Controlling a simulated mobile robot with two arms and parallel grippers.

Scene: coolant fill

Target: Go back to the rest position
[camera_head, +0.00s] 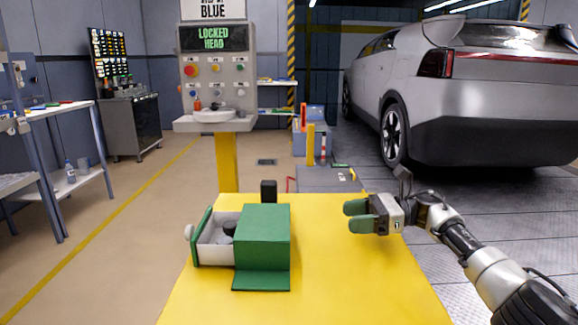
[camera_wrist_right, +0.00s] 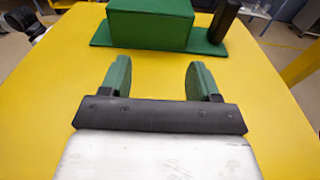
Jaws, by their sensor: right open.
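My right gripper (camera_head: 357,215) is over the right part of the yellow table (camera_head: 340,285) in the head view, with its green fingertips pointing left. In the right wrist view the gripper (camera_wrist_right: 158,80) is open, with bare yellow surface between its two green fingers. Nothing is held in it. A green box (camera_head: 263,235) stands on the table to the left of the gripper, apart from it. The box also shows beyond the fingers in the right wrist view (camera_wrist_right: 150,20). My left gripper is in neither view.
An open drawer (camera_head: 215,242) with a dark item inside sticks out of the box's left side. A small black block (camera_head: 268,190) stands at the table's back edge. A control panel (camera_head: 216,80) reading "LOCKED HEAD" stands behind. A silver car (camera_head: 470,90) is at back right.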

